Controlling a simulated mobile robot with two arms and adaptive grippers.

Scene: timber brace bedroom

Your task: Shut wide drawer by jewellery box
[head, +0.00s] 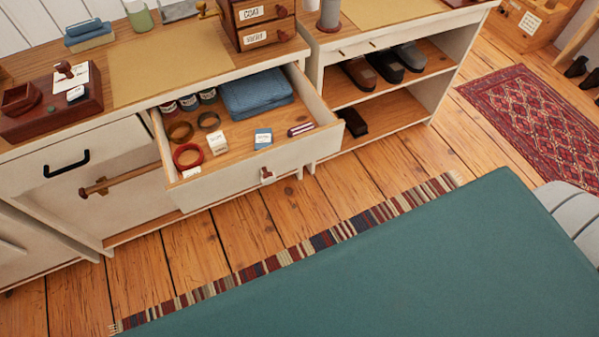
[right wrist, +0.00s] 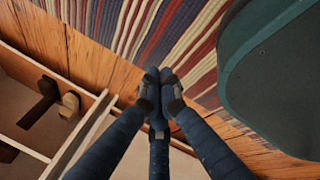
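The wide drawer (head: 235,181) stands pulled out under the white dresser's wooden top in the head view. Its pale front has a small brown knob (head: 267,177). Inside lie a folded blue cloth (head: 256,92), a red ring (head: 188,157), jars and small boxes. A reddish-brown box (head: 52,112) sits on the top at left, and a dark chest with labelled small drawers (head: 258,20) stands at the back. I cannot tell which is the jewellery box. My right gripper (right wrist: 160,82) is shut and empty in the right wrist view, fingertips together. My left gripper is not in view.
A large teal surface (head: 400,260) fills the lower right, with a striped rug (head: 300,250) along its edge. Bare floorboards (head: 240,230) lie between it and the dresser. An open shoe shelf (head: 385,105) stands right of the drawer. A red patterned rug (head: 530,125) lies farther right.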

